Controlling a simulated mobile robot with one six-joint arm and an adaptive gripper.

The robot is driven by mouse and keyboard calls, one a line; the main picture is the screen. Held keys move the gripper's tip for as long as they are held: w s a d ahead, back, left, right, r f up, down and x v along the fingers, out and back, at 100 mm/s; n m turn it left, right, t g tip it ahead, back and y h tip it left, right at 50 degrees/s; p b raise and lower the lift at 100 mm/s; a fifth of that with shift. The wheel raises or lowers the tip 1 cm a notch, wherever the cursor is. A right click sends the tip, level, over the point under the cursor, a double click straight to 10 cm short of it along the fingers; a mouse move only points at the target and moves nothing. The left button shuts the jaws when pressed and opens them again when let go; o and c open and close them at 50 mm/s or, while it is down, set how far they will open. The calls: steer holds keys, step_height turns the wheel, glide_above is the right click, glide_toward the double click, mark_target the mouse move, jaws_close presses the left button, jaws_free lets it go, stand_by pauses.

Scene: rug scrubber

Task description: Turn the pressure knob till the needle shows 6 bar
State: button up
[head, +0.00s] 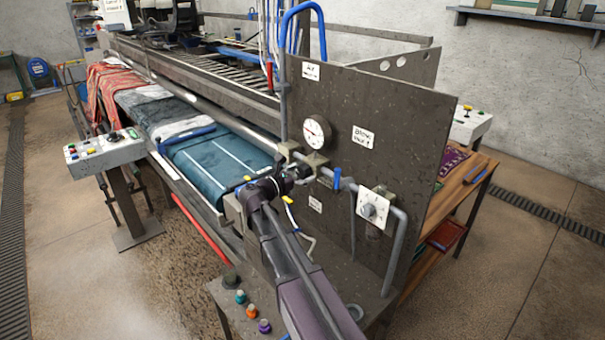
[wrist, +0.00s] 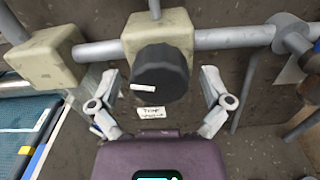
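The black round pressure knob (wrist: 160,72) with a white mark on its left side sticks out from a beige valve block (wrist: 160,35) in the wrist view. My gripper (wrist: 160,88) is open, with one finger on each side of the knob and visible gaps between them. In the head view my gripper (head: 277,184) is at the pipe run on the dark panel (head: 385,110), and it partly hides the knob. The round white gauge (head: 317,131) with a red needle is on the panel above; its reading is too small to tell.
A second beige block (wrist: 45,58) sits left along the grey pipe (wrist: 235,37). A blue-handled valve (head: 337,180) and a grey dial on a white plate (head: 374,207) are to the right. A small label (wrist: 151,112) is below the knob. Coloured caps (head: 251,312) stand low in front.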

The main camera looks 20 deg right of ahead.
steer(key=c, duration=1.1)
